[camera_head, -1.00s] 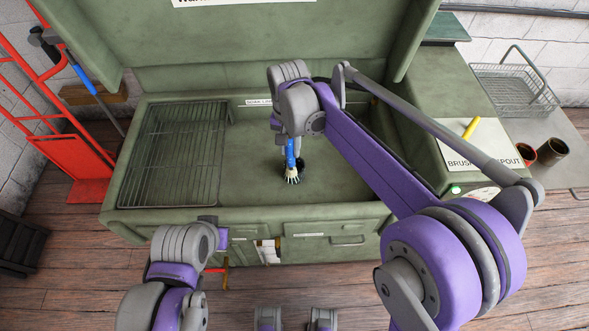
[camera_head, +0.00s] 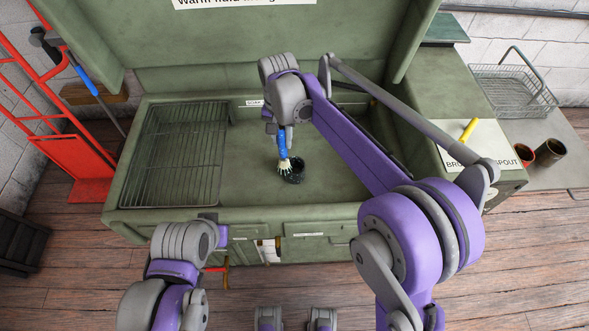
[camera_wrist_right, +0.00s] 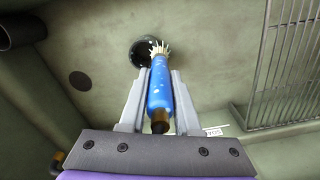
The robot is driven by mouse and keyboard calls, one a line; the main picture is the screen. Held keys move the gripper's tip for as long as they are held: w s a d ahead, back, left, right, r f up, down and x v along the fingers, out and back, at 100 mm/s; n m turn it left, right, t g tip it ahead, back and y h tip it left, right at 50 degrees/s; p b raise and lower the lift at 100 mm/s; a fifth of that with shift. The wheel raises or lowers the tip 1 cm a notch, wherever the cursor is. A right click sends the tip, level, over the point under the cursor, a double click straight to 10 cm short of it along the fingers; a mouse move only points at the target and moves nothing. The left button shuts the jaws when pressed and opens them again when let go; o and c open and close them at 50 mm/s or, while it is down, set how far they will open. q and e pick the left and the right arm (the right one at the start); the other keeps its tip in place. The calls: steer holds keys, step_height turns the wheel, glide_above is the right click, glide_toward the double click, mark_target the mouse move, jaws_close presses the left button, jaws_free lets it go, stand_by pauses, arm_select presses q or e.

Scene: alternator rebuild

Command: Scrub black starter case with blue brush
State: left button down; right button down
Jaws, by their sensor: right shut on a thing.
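The blue brush (camera_head: 283,147) has pale bristles pointing down. My right gripper (camera_head: 276,128) is shut on its handle, and the brush also shows between the fingers in the right wrist view (camera_wrist_right: 159,90). The black starter case (camera_head: 293,171) sits on the floor of the green wash basin (camera_head: 248,190). It also shows beyond the bristles in the right wrist view (camera_wrist_right: 143,50). The bristles overlap the case's left rim in the head view; whether they touch it I cannot tell. My left arm is at the lower left, and its fingertips cannot be made out.
A wire rack (camera_head: 172,160) covers the basin's left part. The basin floor around the case is clear. A yellow object (camera_head: 467,131) lies on the right ledge near a wire basket (camera_head: 512,92). A red hand truck (camera_head: 75,165) stands at the left.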

steer(key=shift+w+d, duration=0.25)
steer(key=shift+w, duration=0.85)
arm_select(q)
steer(key=shift+f, duration=0.1)
arm_select(e)
steer(key=s+d, duration=0.2)
steer(key=d, duration=0.3)
steer(key=shift+d, duration=0.4)
steer(key=shift+r, duration=0.1)
